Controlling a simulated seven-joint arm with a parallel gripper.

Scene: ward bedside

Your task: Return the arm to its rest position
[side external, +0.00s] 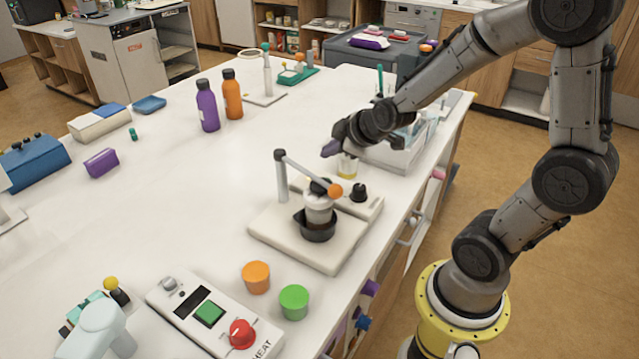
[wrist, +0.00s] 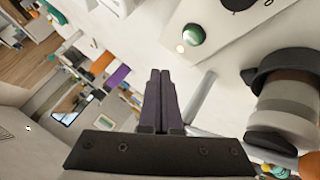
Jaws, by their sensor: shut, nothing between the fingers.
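My gripper (side external: 330,148) is above the white table, behind the beige lever device (side external: 275,232) in the side external view. In the wrist view its two dark fingers (wrist: 160,85) are together with nothing between them. The device has a lever with an orange knob and a dark cup holder (side external: 317,230) with a pale-topped container in it. This holder and container also show at the right of the wrist view (wrist: 290,110). A small container with yellowish contents (side external: 347,168) stands just below my gripper; I cannot tell whether they touch.
Orange (side external: 256,277) and green (side external: 294,302) cups stand near the table's front edge, beside a heater box (side external: 200,310). Purple (side external: 208,108) and orange (side external: 232,97) bottles stand farther back.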

